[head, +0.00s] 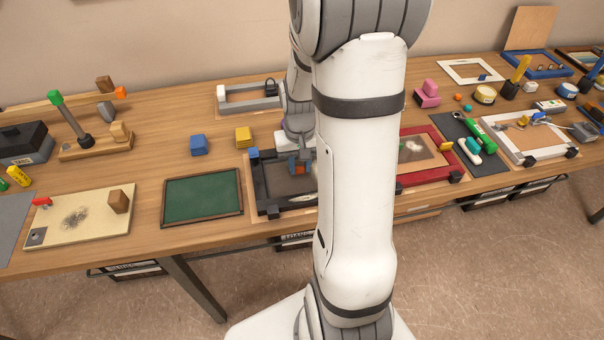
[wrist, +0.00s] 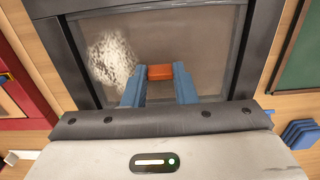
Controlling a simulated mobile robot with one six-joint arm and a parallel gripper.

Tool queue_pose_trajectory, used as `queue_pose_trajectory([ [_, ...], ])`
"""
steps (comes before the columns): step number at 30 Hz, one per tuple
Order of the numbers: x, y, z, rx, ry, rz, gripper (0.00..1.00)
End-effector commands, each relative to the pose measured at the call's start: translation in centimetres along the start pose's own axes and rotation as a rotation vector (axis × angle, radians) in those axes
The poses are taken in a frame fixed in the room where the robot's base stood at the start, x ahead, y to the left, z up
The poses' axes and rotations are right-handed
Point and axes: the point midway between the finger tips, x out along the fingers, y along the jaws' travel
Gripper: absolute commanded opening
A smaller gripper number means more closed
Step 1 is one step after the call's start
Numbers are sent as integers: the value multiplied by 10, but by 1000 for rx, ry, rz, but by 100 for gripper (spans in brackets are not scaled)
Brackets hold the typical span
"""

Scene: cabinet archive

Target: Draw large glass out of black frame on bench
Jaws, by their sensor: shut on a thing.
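The black frame (head: 262,190) lies on the bench, partly behind my arm. In the wrist view its dark bars (wrist: 258,50) stand on both sides of the large glass (wrist: 205,35). The glass is a brownish see-through pane with a whitish speckled patch; it also shows in the head view (head: 284,184). My gripper (wrist: 160,75) has blue fingers shut on an orange-red block (wrist: 160,72), which appears to sit on the glass. In the head view my gripper (head: 299,166) is over the frame. Whether the glass is still seated in the frame I cannot tell.
A green board (head: 203,198) lies left of the frame and a red frame (head: 435,175) lies right. A blue block (head: 198,145) and a yellow block (head: 243,137) stand behind. A grey frame (head: 240,103) is farther back. Some bench is clear around the blocks.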

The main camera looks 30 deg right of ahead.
Motion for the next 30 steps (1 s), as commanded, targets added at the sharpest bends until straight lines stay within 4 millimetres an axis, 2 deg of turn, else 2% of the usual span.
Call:
queue_pose_trajectory([
  [10, -2, 0, 0, 0, 0, 0, 0],
  [30, -24, 0, 0, 1, 2, 0, 0],
])
